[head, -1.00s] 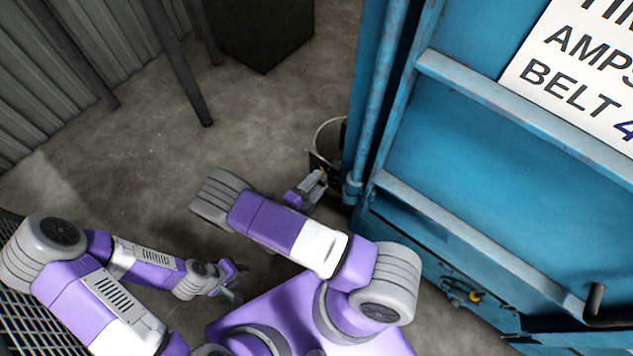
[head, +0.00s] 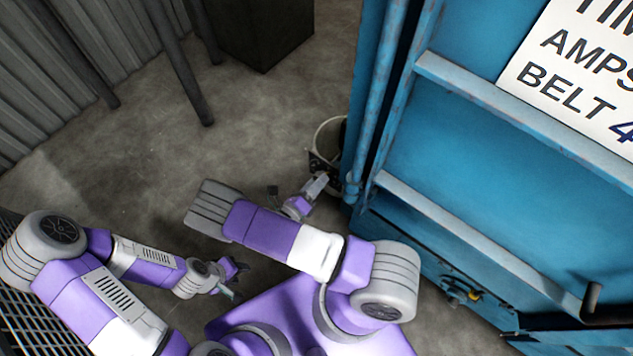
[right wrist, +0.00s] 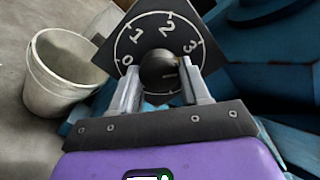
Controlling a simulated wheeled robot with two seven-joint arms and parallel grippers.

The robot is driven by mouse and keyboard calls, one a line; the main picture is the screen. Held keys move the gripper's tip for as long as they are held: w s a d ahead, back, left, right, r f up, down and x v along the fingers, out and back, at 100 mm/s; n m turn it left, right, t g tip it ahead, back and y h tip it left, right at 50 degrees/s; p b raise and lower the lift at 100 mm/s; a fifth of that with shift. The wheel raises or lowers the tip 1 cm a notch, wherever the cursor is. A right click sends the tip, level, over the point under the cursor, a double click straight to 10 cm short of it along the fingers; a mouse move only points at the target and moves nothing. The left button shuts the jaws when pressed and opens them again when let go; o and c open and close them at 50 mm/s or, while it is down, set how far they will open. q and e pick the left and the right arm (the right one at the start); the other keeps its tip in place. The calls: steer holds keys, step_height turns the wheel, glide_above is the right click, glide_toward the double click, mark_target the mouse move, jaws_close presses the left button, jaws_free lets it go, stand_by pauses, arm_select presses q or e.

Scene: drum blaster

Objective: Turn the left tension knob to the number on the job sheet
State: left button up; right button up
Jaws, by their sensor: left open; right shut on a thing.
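In the right wrist view a round dark knob (right wrist: 156,68) sits at the centre of a black dial plate (right wrist: 152,22) marked 0, 1, 2 and 3. A short white line on the knob points right, below the 3; any mark there is hidden by a finger. My right gripper (right wrist: 160,82) is shut on the knob, one finger on each side. In the head view my right gripper (head: 315,187) is at the machine's left edge. My left gripper (head: 238,279) is open and empty, low over the floor. The job sheet (head: 568,62) is partly cut off; "BELT 4" shows.
The blue machine (head: 480,130) fills the right side, with a yellow-marked fitting (head: 474,296) low on its front. A pale bucket (right wrist: 60,80) stands left of the dial. A dark box (head: 262,35) stands at the back. Floor at centre left is clear.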

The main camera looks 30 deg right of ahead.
steer(key=m, duration=0.6)
steer(key=shift+w, duration=0.1)
steer(key=shift+m, duration=0.3)
stand_by(0.3)
steer(key=o, duration=1.1)
steer(key=shift+c, duration=0.2)
steer(key=shift+a, duration=0.1)
steer(key=v, duration=0.7)
steer(key=shift+a, duration=0.2)
steer(key=shift+s, duration=0.2)
